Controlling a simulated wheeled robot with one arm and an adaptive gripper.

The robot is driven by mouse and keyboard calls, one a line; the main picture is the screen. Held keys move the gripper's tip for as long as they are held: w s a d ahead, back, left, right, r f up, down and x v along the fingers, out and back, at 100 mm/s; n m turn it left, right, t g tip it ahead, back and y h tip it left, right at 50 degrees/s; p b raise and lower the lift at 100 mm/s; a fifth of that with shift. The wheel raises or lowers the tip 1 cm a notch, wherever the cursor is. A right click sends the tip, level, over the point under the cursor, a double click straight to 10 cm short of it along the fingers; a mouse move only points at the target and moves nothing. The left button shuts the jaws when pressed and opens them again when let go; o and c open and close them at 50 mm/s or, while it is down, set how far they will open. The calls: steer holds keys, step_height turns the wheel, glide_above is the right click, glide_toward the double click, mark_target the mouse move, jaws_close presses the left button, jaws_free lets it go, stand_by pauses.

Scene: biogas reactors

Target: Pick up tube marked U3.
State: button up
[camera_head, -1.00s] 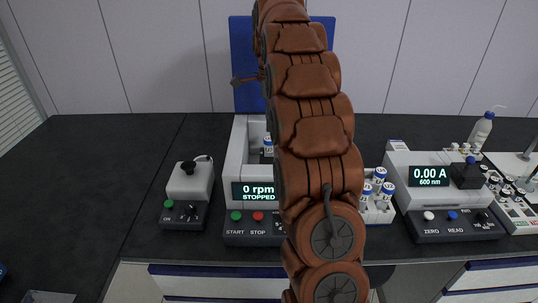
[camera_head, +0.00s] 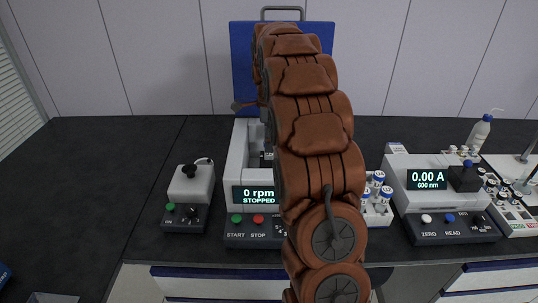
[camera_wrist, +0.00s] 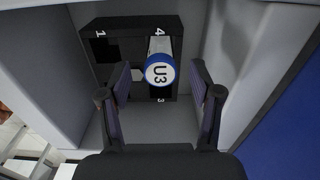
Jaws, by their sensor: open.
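The tube marked U3 (camera_wrist: 160,72) shows in the wrist view, with a blue-rimmed white cap and a pale body. It stands in the black rotor block (camera_wrist: 88,62), on the side between the numbers 4 and 3. My gripper (camera_wrist: 161,98) is open, with one finger to each side of the cap and a gap on both sides. In the head view my arm hides the gripper and most of the centrifuge's inside. The centrifuge (camera_head: 239,160) has its blue lid (camera_head: 243,62) raised and its display reads 0 rpm, STOPPED.
The centrifuge's pale walls (camera_wrist: 50,75) stand close around the rotor block. In the head view a rack (camera_head: 381,216) of blue-capped tubes stands right of my arm, beside a photometer (camera_head: 422,165). A small mixer (camera_head: 190,185) stands left.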

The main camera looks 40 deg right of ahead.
steer(key=shift+f, duration=1.05)
jaws_close()
steer(key=shift+r, duration=0.1)
